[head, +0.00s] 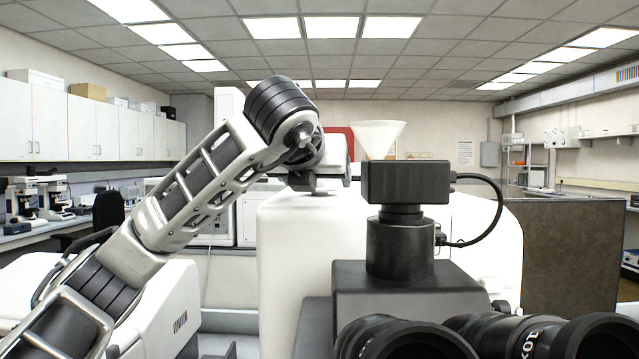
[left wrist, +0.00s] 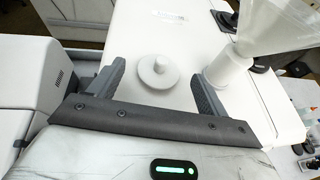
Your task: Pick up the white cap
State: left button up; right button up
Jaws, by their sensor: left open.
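The white cap (left wrist: 159,74), a round disc with a small raised knob, sits on the white top of the machine (left wrist: 150,30) in the left wrist view. My left gripper (left wrist: 157,70) is open, with one dark finger on either side of the cap in the picture. The fingers look apart from the cap, and their height above it is hard to judge. In the head view my left gripper (head: 316,183) is just over the top of the white housing (head: 290,250), partly hidden by its own wrist. I cannot make out the cap there. My right gripper is not in view.
A white funnel (head: 379,137) stands behind the black camera head (head: 405,182); in the left wrist view the funnel (left wrist: 275,25) rises close to the right finger. Black eyepieces (head: 405,338) fill the front. A cable (head: 497,215) loops at right.

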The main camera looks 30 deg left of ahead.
aim_at(320, 186)
pick_arm(q)
jog(key=shift+x, duration=1.1)
jog(key=shift+w+f, duration=0.15)
jog(key=c, duration=1)
